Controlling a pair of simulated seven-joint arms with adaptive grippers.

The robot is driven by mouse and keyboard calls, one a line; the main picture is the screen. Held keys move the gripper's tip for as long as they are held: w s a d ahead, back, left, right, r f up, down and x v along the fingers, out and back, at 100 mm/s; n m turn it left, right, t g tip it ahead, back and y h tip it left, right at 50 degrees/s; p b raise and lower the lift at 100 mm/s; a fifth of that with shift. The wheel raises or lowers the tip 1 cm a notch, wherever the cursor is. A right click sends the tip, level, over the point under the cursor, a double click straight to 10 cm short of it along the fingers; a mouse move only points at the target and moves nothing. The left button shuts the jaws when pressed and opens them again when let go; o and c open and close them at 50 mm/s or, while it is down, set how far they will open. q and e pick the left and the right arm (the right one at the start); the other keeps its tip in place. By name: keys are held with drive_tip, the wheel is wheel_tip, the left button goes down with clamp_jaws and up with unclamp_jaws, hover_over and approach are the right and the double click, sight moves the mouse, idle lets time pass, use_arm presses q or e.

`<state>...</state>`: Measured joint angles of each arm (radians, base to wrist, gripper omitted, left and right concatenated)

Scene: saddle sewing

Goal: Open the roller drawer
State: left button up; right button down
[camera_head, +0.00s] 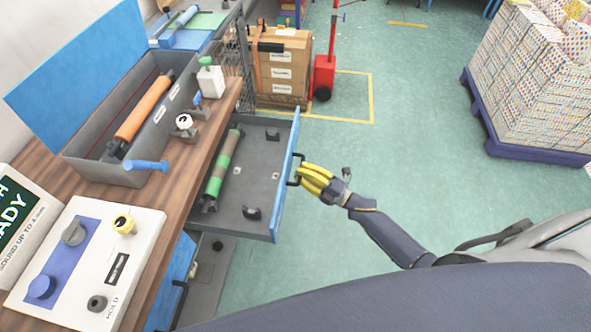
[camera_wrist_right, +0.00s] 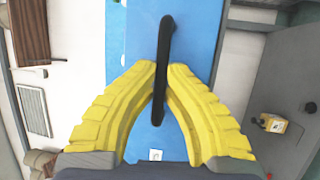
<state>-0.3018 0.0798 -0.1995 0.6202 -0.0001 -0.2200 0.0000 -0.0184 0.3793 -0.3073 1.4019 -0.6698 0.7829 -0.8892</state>
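The roller drawer (camera_head: 255,165) is pulled out from under the wooden bench, with a grey inside and a blue front. A green and brown roller (camera_head: 222,165) lies along its left side. The black handle (camera_head: 295,170) sits on the outside of the blue front. My right gripper (camera_head: 305,172) is at the handle, with its yellow fingers together around it. In the right wrist view, the fingertips (camera_wrist_right: 163,75) close in on both sides of the black handle (camera_wrist_right: 164,50). My left gripper is not in view.
The bench holds a grey bin (camera_head: 90,165) with an orange roller (camera_head: 145,108), a white bottle (camera_head: 210,78) and a white control panel (camera_head: 110,235). A cardboard box (camera_head: 283,65) stands beyond the drawer. A loaded blue pallet (camera_head: 520,150) is at right. Green floor around the drawer is clear.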

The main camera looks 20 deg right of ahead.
drive_tip(key=shift+d+r, duration=0.15)
drive_tip(key=shift+d, duration=0.25)
drive_tip(key=c, duration=1.5)
unclamp_jaws()
drive_tip(key=shift+o, duration=0.2)
drive_tip(key=shift+s, duration=0.1)
drive_tip(key=v, duration=1.2)
drive_tip(key=shift+a, duration=0.1)
